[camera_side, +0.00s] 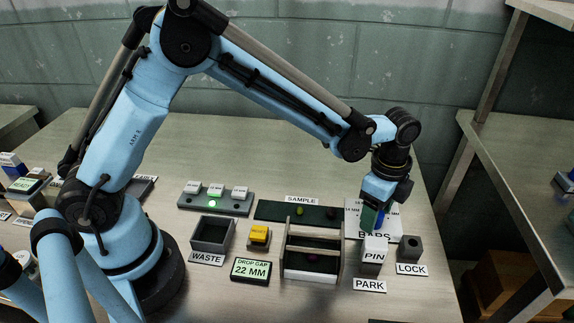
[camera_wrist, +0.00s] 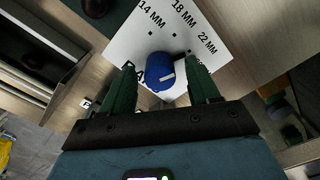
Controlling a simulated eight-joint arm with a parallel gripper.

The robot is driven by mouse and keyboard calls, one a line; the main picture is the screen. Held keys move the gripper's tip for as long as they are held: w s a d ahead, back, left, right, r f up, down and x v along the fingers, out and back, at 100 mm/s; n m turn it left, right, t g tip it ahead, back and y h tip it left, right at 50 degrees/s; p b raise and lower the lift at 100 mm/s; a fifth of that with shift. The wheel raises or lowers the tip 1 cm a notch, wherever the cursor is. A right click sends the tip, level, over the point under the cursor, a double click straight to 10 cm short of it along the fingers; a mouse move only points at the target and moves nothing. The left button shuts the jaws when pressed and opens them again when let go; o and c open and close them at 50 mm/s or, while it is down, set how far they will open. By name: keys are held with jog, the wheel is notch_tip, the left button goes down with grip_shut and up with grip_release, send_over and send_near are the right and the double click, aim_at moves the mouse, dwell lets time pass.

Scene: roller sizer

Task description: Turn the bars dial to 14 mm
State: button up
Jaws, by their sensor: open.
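In the side view my gripper (camera_side: 374,217) is low over the BARS plate (camera_side: 401,222) and hides much of the dial.
A drop gap display (camera_side: 251,270) reads 22 MM. The PIN block (camera_side: 373,256) and LOCK block (camera_side: 409,249) stand just in front of the BARS plate. The roller box (camera_side: 312,262), yellow button (camera_side: 259,236) and waste bin (camera_side: 212,233) are to the left.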

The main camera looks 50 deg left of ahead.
jog(key=shift+f, duration=0.35)
jog(key=shift+c, duration=0.3)
jog(key=c, duration=1)
